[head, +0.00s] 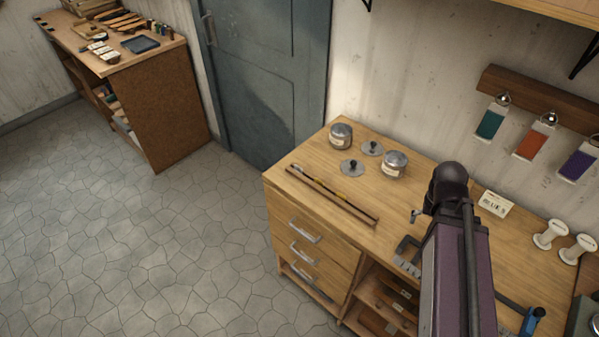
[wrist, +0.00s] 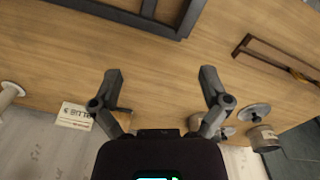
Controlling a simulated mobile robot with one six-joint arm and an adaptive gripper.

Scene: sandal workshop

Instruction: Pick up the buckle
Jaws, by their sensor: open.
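I cannot make out a buckle for certain. A dark rectangular frame with a crossbar (wrist: 118,15) lies on the bench at the top edge of the wrist view, partly cut off; it also shows in the head view (head: 405,243), partly behind my arm. I cannot tell whether it is a buckle or a tray. My gripper (wrist: 160,78) is open over the wooden bench top (wrist: 160,55), with only bare wood showing between its fingers. The frame lies beyond the fingertips. In the head view my arm hides most of the gripper.
A narrow wooden holder (head: 332,194) lies along the bench's left front. Two jars (head: 341,136) (head: 395,164) and two lids (head: 352,167) (head: 372,148) stand behind it. A label card (head: 496,203) and white spools (head: 550,234) are to the right. Coloured samples (head: 530,140) hang above.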

